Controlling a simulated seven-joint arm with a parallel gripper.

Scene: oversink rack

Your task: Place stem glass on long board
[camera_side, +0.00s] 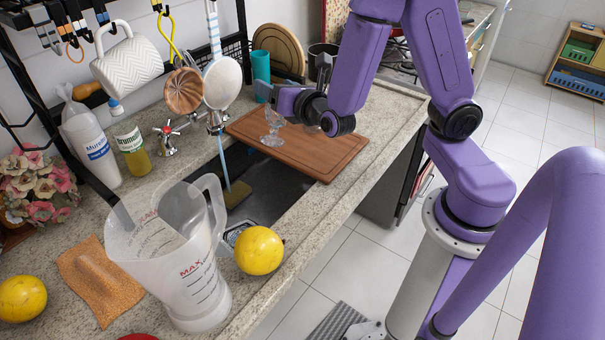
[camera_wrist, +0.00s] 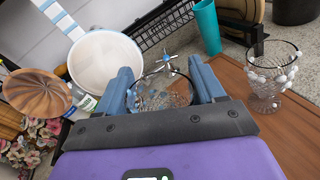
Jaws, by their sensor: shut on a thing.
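The clear stem glass (camera_side: 272,128) hangs upright below my gripper, over the left part of the brown long board (camera_side: 335,152). Its foot is at or just above the board; I cannot tell if it touches. My gripper (camera_side: 277,102) is shut on the glass near its top. In the wrist view, the glass bowl (camera_wrist: 162,96) sits between the two blue fingers (camera_wrist: 163,90). The gripper body hides its lower part there.
A beaded glass (camera_wrist: 270,78) stands on the board to the right in the wrist view. A teal cup (camera_side: 261,75) and round board (camera_side: 280,48) stand behind. A white ladle (camera_side: 222,83) hangs left. The sink (camera_side: 275,190) opens in front; the board's right part is clear.

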